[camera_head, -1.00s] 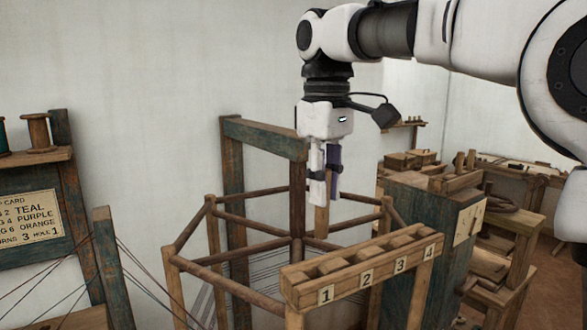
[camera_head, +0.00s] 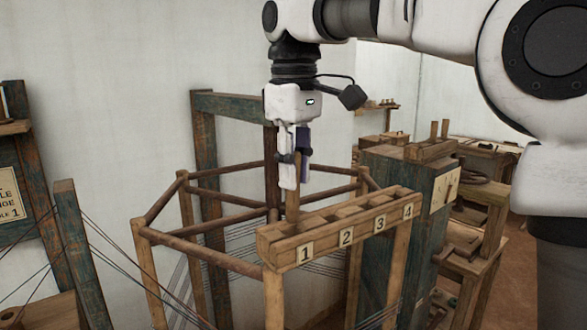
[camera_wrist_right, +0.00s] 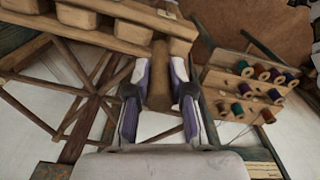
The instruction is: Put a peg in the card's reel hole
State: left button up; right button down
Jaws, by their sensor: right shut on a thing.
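My right gripper (camera_head: 294,178) points down and is shut on a wooden peg (camera_head: 292,208), which hangs upright below the fingers. The peg (camera_wrist_right: 160,80) also shows between the fingers in the right wrist view. The peg's lower end is at the top of the wooden block (camera_head: 350,235) with slots labelled 1 to 4, at the slot by label 1. I cannot tell whether its tip is inside or just behind the slot. The card (camera_head: 8,195) is cut off at the left edge; its last line ends in 1. My left gripper is out of view.
The block sits on a wooden reel frame (camera_head: 205,225) with thin rails and posts. A green post (camera_head: 90,250) with threads stands at the left. A dark cabinet (camera_head: 400,195) and benches stand to the right. The wrist view shows a spool rack (camera_wrist_right: 245,85).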

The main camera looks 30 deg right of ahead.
aim_at(294, 220)
jog(key=shift+f+b, duration=0.35)
jog(key=shift+f, duration=0.3)
jog(key=shift+w+f+b, duration=0.25)
jog(key=shift+f+b, duration=0.45)
jog(key=shift+f, duration=0.1)
jog(key=shift+s+f+b, duration=0.1)
jog(key=shift+f+b, duration=0.75)
jog(key=shift+f, duration=0.15)
jog(key=c, duration=0.5)
grip_release()
jog(key=shift+c, duration=0.2)
